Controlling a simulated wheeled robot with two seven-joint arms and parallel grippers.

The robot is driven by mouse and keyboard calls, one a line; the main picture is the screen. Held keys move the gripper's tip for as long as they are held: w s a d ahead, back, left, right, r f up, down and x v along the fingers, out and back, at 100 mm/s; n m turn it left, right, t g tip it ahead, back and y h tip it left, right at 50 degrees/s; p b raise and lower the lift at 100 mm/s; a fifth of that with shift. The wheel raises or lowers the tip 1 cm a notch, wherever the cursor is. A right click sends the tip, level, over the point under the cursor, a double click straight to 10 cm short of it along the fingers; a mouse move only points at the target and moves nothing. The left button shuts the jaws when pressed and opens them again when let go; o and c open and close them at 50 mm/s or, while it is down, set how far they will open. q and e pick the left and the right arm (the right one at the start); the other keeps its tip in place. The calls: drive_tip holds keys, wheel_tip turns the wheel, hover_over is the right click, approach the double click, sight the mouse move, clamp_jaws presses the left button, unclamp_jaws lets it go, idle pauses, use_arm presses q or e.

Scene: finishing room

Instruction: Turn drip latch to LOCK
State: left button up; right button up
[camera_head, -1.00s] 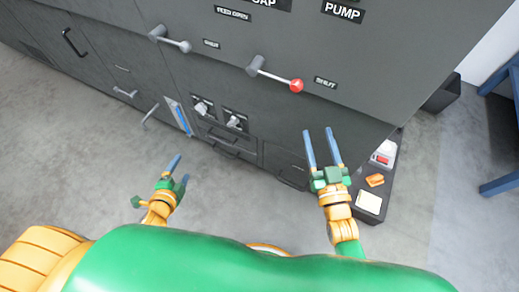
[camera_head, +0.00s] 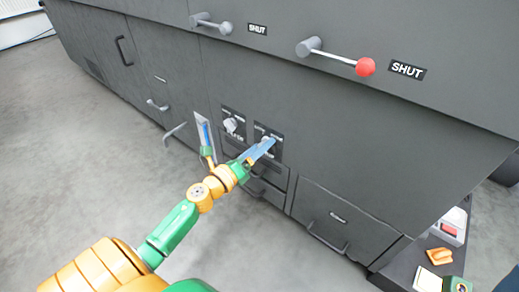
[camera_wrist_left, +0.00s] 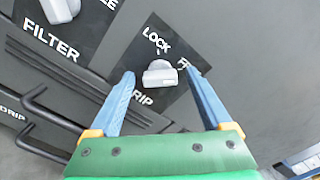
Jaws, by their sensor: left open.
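The drip latch (camera_wrist_left: 160,75) is a pale grey knob on a dark plate with the words LOCK, DRIP and a third label partly hidden by a finger. In the wrist view it sits between the fingertips of my open left gripper (camera_wrist_left: 160,78), one blue finger on each side. I cannot tell whether the fingers touch it. In the head view my left gripper (camera_head: 262,149) reaches the latch's plate on the dark cabinet front and hides most of the latch. My right gripper is not clearly in view.
The filter latch (camera_head: 231,125) sits left of the drip latch. A red-tipped lever (camera_head: 365,67) and a grey lever (camera_head: 211,22) stick out above. Drawer handles (camera_wrist_left: 45,112) protrude below. A dark tray (camera_head: 400,272) with small items is at lower right.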

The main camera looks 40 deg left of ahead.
use_arm(q)
clamp_jaws()
